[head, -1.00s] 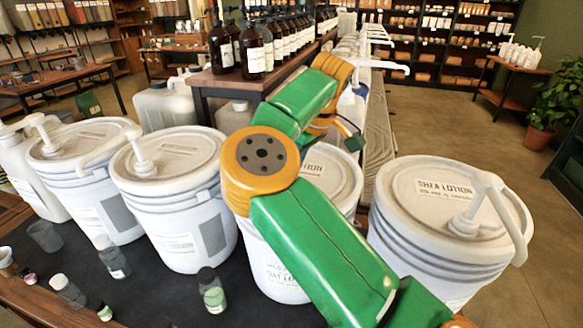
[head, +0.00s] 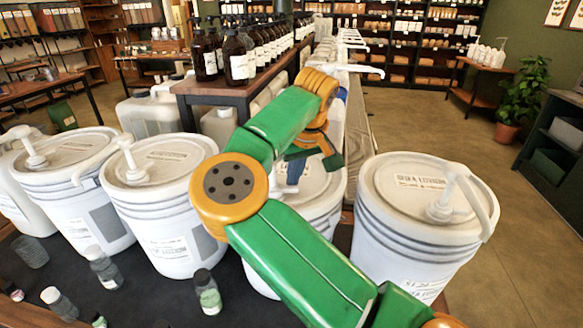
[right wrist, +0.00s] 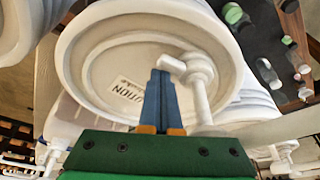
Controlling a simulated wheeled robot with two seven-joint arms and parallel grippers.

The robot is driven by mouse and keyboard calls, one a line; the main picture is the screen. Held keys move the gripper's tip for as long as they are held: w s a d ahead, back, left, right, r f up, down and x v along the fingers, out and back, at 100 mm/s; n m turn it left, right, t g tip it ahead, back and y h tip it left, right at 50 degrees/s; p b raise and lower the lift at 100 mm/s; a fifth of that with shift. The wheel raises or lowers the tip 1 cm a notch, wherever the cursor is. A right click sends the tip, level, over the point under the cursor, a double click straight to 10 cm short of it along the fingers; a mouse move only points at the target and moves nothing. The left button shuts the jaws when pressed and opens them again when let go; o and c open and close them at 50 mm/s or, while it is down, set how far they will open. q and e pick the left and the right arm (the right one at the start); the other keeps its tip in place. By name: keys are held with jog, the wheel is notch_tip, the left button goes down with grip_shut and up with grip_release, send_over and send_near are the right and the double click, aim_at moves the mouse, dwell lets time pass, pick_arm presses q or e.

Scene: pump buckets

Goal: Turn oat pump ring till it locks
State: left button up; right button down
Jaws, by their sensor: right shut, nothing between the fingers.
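The oat bucket (head: 326,190) stands in the middle of the row in the head view, mostly hidden behind my right arm. The pump's ring is not clear. My right gripper (head: 292,174) is over the lid, its slim fingers (right wrist: 160,75) shut and empty, just left of the pump stem in the wrist view. I cannot tell whether they touch the pump. My left gripper is not in view.
The shea lotion bucket (head: 425,200) with its pump stands at the right. More pump buckets (head: 165,215) stand to the left. A table of brown bottles (head: 235,60) is behind.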

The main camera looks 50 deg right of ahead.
jog(key=shift+s+a+r, duration=0.1)
jog(key=shift+s+a, duration=0.05)
jog(key=shift+s, duration=0.05)
jog(key=shift+d, duration=0.2)
jog(key=shift+s+d, duration=0.3)
jog(key=shift+s, duration=0.25)
